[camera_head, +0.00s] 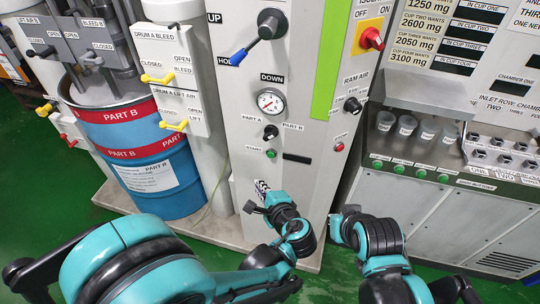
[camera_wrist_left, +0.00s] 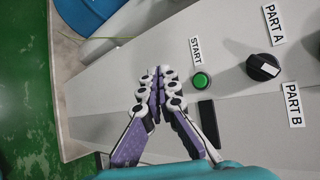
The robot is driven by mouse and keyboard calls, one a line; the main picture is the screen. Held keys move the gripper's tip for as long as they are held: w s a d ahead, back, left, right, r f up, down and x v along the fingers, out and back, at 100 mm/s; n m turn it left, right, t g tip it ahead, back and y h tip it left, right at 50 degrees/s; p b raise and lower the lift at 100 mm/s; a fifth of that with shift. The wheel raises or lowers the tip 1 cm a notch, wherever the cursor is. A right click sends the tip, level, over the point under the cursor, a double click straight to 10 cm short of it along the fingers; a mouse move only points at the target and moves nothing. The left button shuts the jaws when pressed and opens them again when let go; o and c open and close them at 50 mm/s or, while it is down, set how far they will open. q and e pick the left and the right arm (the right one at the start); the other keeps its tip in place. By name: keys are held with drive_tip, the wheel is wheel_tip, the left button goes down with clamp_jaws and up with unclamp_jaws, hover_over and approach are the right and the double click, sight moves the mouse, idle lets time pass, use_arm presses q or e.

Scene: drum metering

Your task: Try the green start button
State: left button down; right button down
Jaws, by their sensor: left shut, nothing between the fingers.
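The green start button (camera_head: 271,153) sits on the front of the grey control column, beside a START label and below the PART A / PART B selector knob (camera_head: 270,132). In the left wrist view, the green button (camera_wrist_left: 201,81) is just right of my left gripper (camera_wrist_left: 158,72), with a gap in the picture. My left gripper (camera_head: 262,186) is shut and empty, in front of the column and lower than the button in the head view. My right arm shows at the lower middle right; its gripper (camera_head: 349,209) is small and its fingers are unclear.
A red button (camera_head: 339,147), a pressure gauge (camera_head: 270,101) and a blue-handled lever (camera_head: 258,38) are on the column. A blue drum (camera_head: 155,165) stands left. A cabinet with several green buttons (camera_head: 398,169) and small cups (camera_head: 407,125) stands right.

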sight(271, 155)
use_arm(q)
drive_tip(key=w+d, duration=0.2)
drive_tip(key=w, duration=0.6)
drive_tip(key=shift+w+d, duration=0.2)
drive_tip(key=shift+d, duration=0.15)
idle(1.3)
drive_tip(key=shift+w+d, duration=0.15)
drive_tip(key=shift+w, duration=0.25)
drive_tip(key=shift+w+d, duration=0.15)
drive_tip(key=shift+w, duration=0.25)
idle(0.5)
drive_tip(key=shift+s, duration=0.15)
drive_tip(key=shift+s+a, duration=0.25)
drive_tip(key=shift+s, duration=0.4)
drive_tip(key=shift+s, duration=0.1)
